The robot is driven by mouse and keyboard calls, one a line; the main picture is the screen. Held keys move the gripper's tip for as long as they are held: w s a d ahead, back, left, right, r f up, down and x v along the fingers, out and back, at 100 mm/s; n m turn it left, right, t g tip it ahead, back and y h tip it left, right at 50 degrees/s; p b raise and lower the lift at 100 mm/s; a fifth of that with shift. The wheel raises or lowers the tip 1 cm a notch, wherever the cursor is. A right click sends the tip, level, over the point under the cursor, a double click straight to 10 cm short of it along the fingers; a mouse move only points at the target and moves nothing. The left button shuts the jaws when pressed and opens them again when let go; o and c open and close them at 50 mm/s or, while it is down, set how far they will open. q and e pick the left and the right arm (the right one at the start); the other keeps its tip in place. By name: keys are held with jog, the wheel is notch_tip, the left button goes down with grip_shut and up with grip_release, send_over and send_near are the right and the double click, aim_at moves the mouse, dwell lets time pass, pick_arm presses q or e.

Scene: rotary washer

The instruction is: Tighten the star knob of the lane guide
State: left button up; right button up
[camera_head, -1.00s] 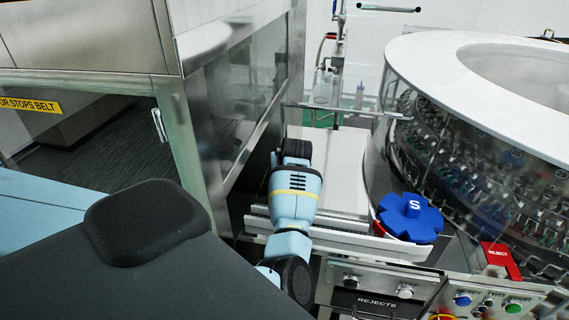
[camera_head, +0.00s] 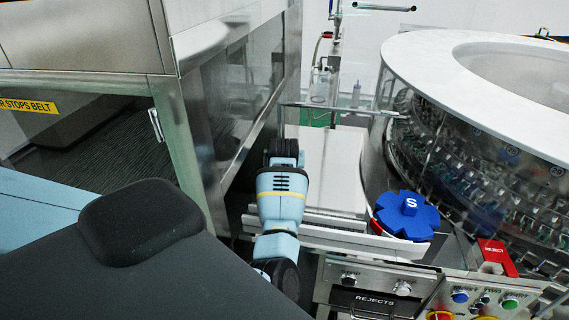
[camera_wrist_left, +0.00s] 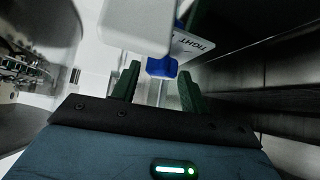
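A blue knob (camera_wrist_left: 162,67) shows in the left wrist view, just beyond and between the two green fingers of my left gripper (camera_wrist_left: 157,72). The fingers are apart with nothing visibly clamped; contact with the knob cannot be told. A white plate (camera_wrist_left: 192,46) lettered "TIGHT" is beside the knob, and a pale rounded block (camera_wrist_left: 138,22) partly covers the upper view. In the head view my left arm reaches along the steel cabinet; its gripper fingers and this knob are hidden. My right gripper is not in view.
A blue star-shaped part marked "S" (camera_head: 407,214) sits right of my left arm. The rotary machine with a white ring top (camera_head: 420,62) fills the right. A glazed steel cabinet (camera_head: 190,150) stands close left. A control panel (camera_head: 485,298) is lower right.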

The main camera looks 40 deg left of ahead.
pick_arm(q)
jog(key=shift+o, duration=0.5)
jog(key=shift+s, duration=0.1)
jog(key=v, duration=0.7)
jog(key=shift+s+d+r, duration=0.2)
jog(key=shift+r, duration=0.05)
